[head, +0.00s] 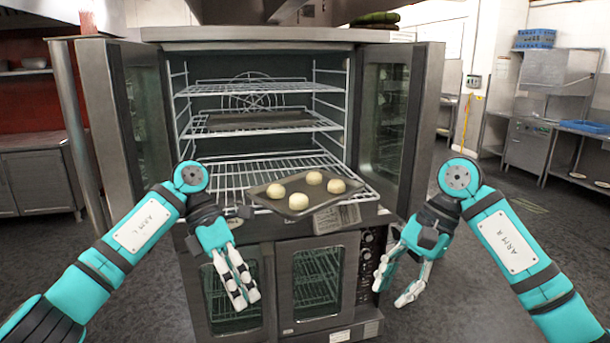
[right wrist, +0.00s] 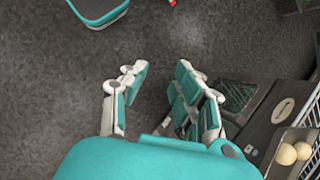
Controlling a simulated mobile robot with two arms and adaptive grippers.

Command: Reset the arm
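My left gripper (head: 240,282) hangs in front of the lower left oven door. Its fingers point down, look straight and spread, and hold nothing I can see. My right gripper (head: 399,284) hangs to the right of the lower oven's control panel, with its fingers apart and empty. The right wrist view also shows the right gripper (right wrist: 160,90) open, with a clear gap over the dark floor. Both arms are bent, with the forearms coming in from the lower corners. Neither gripper touches the oven or the tray in the head view.
The upper oven (head: 262,62) stands open, its doors swung to both sides. A dark tray (head: 262,202) with several pale dough balls (head: 314,178) sits on the front of the lower rack, overhanging the opening. Another tray (head: 258,121) lies on the middle rack. Floor at right is clear.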

